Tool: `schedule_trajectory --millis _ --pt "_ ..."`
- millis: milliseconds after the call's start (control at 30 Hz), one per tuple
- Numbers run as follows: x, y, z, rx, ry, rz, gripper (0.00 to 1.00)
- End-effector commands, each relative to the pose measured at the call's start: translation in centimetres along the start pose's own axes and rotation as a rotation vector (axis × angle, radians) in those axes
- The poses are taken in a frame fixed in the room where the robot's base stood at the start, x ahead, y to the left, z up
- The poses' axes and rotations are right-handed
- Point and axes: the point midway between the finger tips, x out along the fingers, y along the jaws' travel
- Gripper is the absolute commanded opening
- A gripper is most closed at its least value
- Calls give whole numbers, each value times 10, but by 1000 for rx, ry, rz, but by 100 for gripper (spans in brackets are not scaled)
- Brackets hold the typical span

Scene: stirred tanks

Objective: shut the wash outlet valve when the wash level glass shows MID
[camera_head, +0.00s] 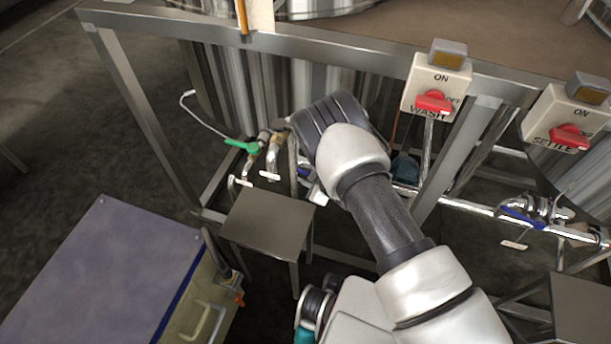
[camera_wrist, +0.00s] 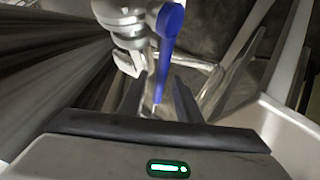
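In the wrist view, a blue valve lever (camera_wrist: 168,40) on a metal pipe fitting (camera_wrist: 125,25) reaches down between the two dark fingers of my gripper (camera_wrist: 160,88). The fingers stand apart on either side of the lever's lower end; contact is not clear. In the head view my arm hides most of the gripper, and only a bit of blue shows beside it. I cannot read a label naming this valve. The WASH switch box (camera_head: 437,88) with a red knob hangs on the frame rail. I cannot make out the wash level glass or a MID mark.
A green-handled valve (camera_head: 242,146) sits left of my arm, near a small metal stand (camera_head: 267,222). Another blue-handled valve (camera_head: 522,218) lies at right, below the SETTLE box (camera_head: 565,118). A purple-topped cabinet (camera_head: 105,275) stands front left. Steel frame legs (camera_head: 135,105) surround the tank.

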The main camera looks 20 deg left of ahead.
Motion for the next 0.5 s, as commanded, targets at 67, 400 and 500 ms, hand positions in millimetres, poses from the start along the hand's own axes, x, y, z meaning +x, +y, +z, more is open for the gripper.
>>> schedule_trajectory --millis 67,400,500 --pt "7 -1 0 -2 1 0 31" --pt "11 0 0 -1 0 0 31" --pt "11 0 0 -1 0 0 18"
